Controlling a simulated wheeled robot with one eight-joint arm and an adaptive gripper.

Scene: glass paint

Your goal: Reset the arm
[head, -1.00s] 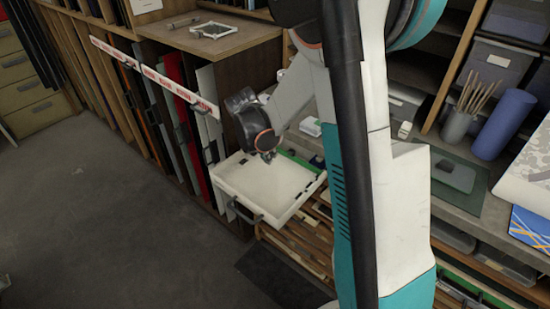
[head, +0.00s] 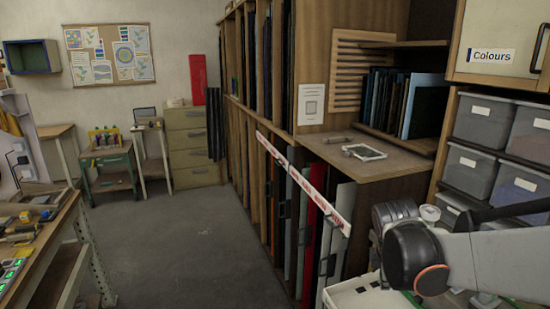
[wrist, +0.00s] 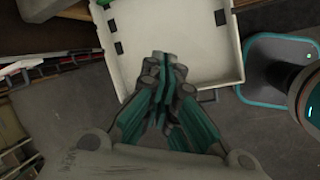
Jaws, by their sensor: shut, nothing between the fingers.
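My gripper (wrist: 164,62) is shut and empty in the wrist view, its dark and teal fingers drawn together. It is in front of a shallow white tray or drawer (wrist: 215,70); I cannot tell how far above it. In the head view my arm reaches in from the right edge, ending in a dark wrist joint at the lower right. The fingers themselves are hidden there. Part of the white tray (head: 365,297) shows below the wrist.
A wooden rack (head: 240,110) of upright sheets, crossed by a red-and-white strip (head: 300,190), stands left of my arm. A wooden counter holds a small frame (head: 364,152). Grey bins (head: 485,122) fill shelves at right. The grey floor (head: 190,250) at left is clear.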

